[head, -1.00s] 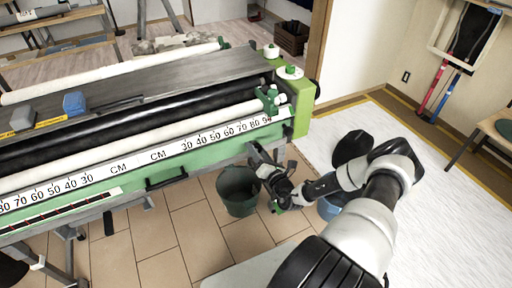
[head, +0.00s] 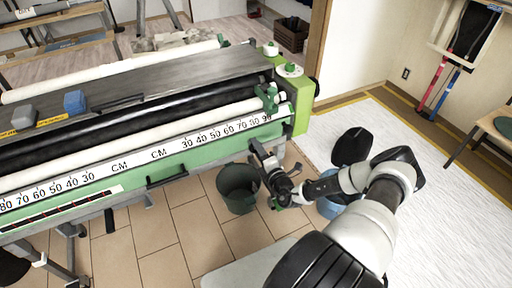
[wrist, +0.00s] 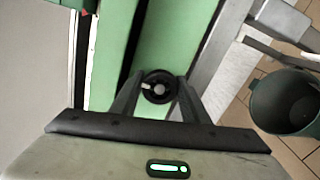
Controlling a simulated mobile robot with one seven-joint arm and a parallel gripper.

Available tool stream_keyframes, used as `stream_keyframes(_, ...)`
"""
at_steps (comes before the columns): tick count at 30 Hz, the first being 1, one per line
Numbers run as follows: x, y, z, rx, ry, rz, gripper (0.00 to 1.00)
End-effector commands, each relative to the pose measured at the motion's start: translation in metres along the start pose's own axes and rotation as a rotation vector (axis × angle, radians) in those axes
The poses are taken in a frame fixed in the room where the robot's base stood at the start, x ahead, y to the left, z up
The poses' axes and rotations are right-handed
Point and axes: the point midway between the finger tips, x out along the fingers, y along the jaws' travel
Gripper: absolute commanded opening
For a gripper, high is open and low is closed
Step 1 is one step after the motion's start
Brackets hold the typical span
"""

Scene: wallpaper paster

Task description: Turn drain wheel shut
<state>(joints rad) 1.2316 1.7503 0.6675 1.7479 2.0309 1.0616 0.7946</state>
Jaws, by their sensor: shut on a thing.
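The drain wheel (wrist: 158,86) is a small dark round knob with a pale mark on its left side, set against the machine's green side in the wrist view. My gripper (wrist: 156,92) has its two fingers on either side of the wheel and is shut on it. In the head view my gripper (head: 258,150) is at the lower front edge of the wallpaper paster (head: 150,165), near its right end. The wheel is hidden there behind my gripper.
A dark green bucket (head: 238,188) stands on the tiled floor just below my gripper, and shows at the right in the wrist view (wrist: 285,100). A blue bucket (head: 328,207) is partly hidden behind my arm. White wallpaper sheeting (head: 440,180) covers the floor at right.

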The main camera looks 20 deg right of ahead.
Motion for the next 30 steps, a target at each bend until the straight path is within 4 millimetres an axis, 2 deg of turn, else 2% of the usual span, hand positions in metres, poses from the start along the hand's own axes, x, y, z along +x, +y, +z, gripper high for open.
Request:
stream_keyframes(14,-0.0002,-0.0005,-0.0014,0.016,0.002,-0.001,0.19)
stream_keyframes(15,-0.0002,-0.0005,-0.0015,0.016,0.002,-0.001,0.46)
stream_keyframes(18,-0.0002,-0.0004,-0.0012,0.015,0.002,-0.001,0.6)
stream_keyframes(26,-0.0003,-0.0001,-0.0005,0.013,0.001,0.0,0.6)
stream_keyframes(30,-0.0082,0.0003,0.0002,0.012,0.0,-0.001,0.6)
